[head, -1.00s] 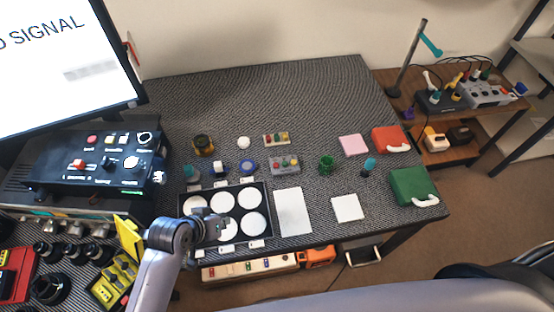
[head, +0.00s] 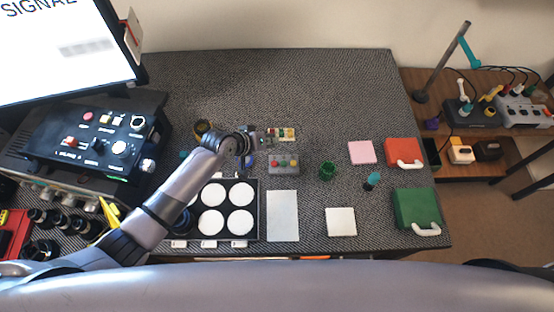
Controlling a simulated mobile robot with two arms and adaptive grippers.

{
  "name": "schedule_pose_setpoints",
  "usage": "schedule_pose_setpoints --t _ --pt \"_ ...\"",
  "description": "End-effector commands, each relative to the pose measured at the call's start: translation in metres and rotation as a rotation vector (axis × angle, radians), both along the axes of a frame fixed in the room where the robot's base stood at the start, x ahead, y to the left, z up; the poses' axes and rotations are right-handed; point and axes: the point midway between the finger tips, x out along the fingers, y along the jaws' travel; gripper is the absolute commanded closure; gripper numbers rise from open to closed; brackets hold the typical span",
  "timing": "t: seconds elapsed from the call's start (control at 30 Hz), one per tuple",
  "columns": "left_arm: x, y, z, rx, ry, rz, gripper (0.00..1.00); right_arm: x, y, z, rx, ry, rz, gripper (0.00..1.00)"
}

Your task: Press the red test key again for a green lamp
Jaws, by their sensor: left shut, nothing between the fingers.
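My left gripper (head: 262,139) reaches over the mat from the left and is shut and empty. Its tip is beside a small pale strip with coloured pieces (head: 284,134), just above a grey box with coloured buttons (head: 284,164). I cannot tell whether it touches either. The black console (head: 92,140) at the left carries a red key (head: 71,143), other small keys and round knobs. Small green marks show low on its front. I cannot tell which key is the test key, or make out a lit lamp. My right gripper is not in view.
A black tray (head: 257,212) holds several white discs. The mat's back is clear.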

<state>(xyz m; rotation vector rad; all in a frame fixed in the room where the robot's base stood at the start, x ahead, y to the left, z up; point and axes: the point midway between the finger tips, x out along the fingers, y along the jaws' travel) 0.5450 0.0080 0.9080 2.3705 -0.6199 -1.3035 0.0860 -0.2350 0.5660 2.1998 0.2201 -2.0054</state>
Motion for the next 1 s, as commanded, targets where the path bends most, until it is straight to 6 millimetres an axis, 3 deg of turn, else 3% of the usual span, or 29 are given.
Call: schedule_pose_setpoints --t 0.37,0.8,1.0 --pt "0.000 0.000 -0.010 0.001 0.000 -0.002 1.00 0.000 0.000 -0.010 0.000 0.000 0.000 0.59" --pt "-0.001 0.000 -0.069 0.001 0.000 -0.002 1.00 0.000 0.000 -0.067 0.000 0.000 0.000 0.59" --pt "0.000 0.000 -0.086 0.001 -0.001 -0.001 1.00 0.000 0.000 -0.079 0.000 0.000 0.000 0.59"
